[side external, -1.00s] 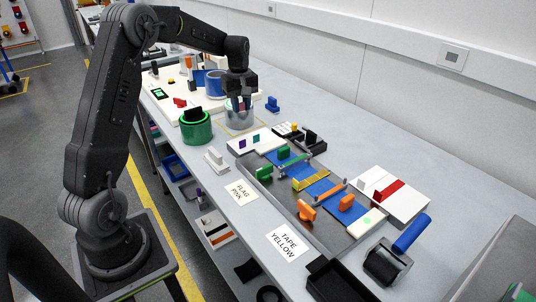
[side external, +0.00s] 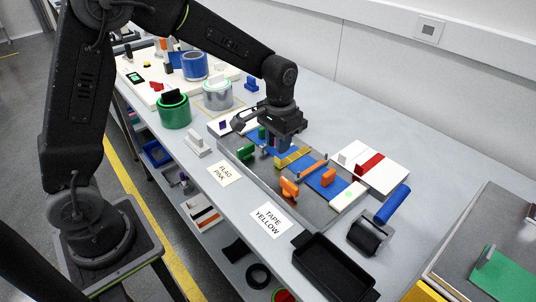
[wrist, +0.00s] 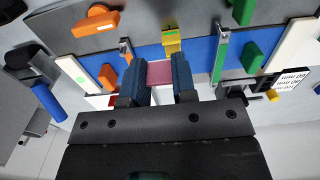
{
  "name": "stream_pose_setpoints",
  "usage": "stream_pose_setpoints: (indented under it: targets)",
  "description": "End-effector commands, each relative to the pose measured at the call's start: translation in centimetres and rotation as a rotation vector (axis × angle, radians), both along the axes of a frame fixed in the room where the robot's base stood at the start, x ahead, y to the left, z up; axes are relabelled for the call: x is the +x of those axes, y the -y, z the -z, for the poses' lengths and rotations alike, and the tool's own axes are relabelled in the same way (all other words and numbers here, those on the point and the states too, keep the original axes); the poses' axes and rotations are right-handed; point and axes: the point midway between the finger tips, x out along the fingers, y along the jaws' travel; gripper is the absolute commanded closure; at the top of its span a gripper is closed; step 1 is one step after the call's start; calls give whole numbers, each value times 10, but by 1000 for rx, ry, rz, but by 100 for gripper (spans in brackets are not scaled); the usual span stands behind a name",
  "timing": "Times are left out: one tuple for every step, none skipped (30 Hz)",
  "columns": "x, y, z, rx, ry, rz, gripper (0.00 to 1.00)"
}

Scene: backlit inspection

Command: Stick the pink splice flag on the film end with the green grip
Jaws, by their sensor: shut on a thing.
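My gripper (side external: 284,144) is over the splicing fixture, pointing down. In the wrist view, my gripper (wrist: 160,85) is shut on the pink splice flag (wrist: 159,72), held between its blue pads. The flag is at the near edge of the blue film (wrist: 200,53), beside the yellow piece (wrist: 172,40); I cannot tell whether it touches the film. A green grip (wrist: 252,57) stands on the film to the right, past a green bar (wrist: 220,55). Orange grips (wrist: 107,76) are on the left side. In the side view the flag is hidden.
A white board with a red strip (side external: 369,165) lies behind the fixture. A blue-handled roller (side external: 392,205) and a black tray (side external: 333,270) are at the right. Green (side external: 174,112), silver (side external: 217,96) and blue (side external: 194,66) cans stand at the left. Labels lie along the front.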

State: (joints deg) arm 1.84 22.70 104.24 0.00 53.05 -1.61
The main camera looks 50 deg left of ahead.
Motion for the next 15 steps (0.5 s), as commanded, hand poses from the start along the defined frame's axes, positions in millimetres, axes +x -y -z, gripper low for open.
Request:
stream_pose_setpoints:
  targets:
    - [14, -7, 0, 0, 2, -5, 88]
    - [21, -11, -1, 0, 1, -6, 88]
    - [31, -16, -2, 0, 1, -6, 88]
    - [38, -20, -2, 0, 0, -6, 88]
    - [45, -24, -3, 0, 1, -7, 88]
    - [53, -29, -4, 0, 0, -7, 88]
    - [58, -33, -4, 0, 0, -6, 88]
    - [63, -36, -4, 1, 1, -6, 88]
    - [69, -40, -5, 1, 0, -7, 88]
    - [72, -42, -5, 0, -1, -6, 88]
    - [75, -44, -6, 1, 0, -6, 88]
    - [77, -46, -6, 1, 0, -5, 88]
    - [79, -47, -6, 1, 0, -5, 88]
    - [80, -48, -6, 1, -1, -5, 88]
    - [80, -49, -6, 1, -1, -5, 88]
